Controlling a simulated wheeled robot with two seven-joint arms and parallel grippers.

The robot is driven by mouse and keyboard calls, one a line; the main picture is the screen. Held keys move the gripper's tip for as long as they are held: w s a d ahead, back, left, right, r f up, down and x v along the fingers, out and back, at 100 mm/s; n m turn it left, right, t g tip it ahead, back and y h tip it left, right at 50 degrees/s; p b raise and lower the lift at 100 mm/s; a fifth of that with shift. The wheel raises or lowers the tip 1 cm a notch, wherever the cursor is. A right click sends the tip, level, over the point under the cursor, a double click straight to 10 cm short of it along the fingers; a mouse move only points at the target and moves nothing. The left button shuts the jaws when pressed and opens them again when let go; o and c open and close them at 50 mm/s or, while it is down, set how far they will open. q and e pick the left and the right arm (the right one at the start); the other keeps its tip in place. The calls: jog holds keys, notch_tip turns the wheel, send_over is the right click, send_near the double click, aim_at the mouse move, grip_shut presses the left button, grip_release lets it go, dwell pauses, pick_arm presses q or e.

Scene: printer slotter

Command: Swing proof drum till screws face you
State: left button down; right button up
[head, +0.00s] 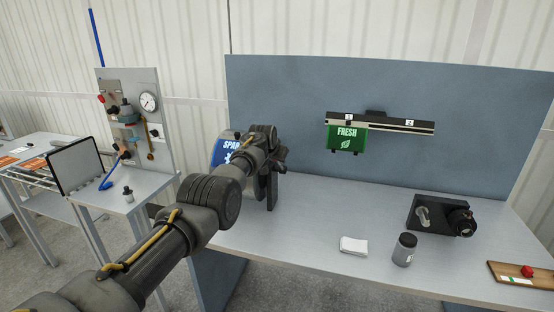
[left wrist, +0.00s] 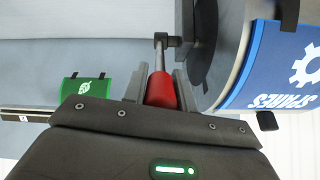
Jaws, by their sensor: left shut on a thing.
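My left gripper (head: 276,160) is at the left part of the bench, in front of the proof drum, which my arm mostly hides in the head view. In the left wrist view its fingers (left wrist: 160,82) are shut on the red grip (left wrist: 161,91) of a crank handle. A metal rod (left wrist: 160,53) runs from the grip to a dark joint beside the drum (left wrist: 234,62). A blue SPARES plate (left wrist: 283,70) with a white gear mark covers part of the drum; its edge also shows in the head view (head: 222,150). No screws are visible. My right gripper is out of view.
A green FRESH plate (head: 346,138) hangs under a numbered rail (head: 395,125) on the back panel. A black device (head: 445,216), a dark jar (head: 404,249), a white cloth (head: 353,246) and a wooden board (head: 519,276) occupy the bench's right side. A tool panel (head: 134,120) stands left.

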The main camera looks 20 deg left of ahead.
pick_arm(q)
jog(key=c, duration=1.3)
grip_release()
jog(key=shift+w+r, duration=0.1)
jog(key=shift+r, duration=0.15)
jog(key=shift+o, duration=0.9)
jog(key=shift+f, duration=0.2)
jog(key=shift+r, duration=0.15)
jog(key=shift+v, duration=0.85)
jog(key=b+v, duration=0.2)
jog(key=v, duration=0.7)
jog(key=shift+b, duration=0.3)
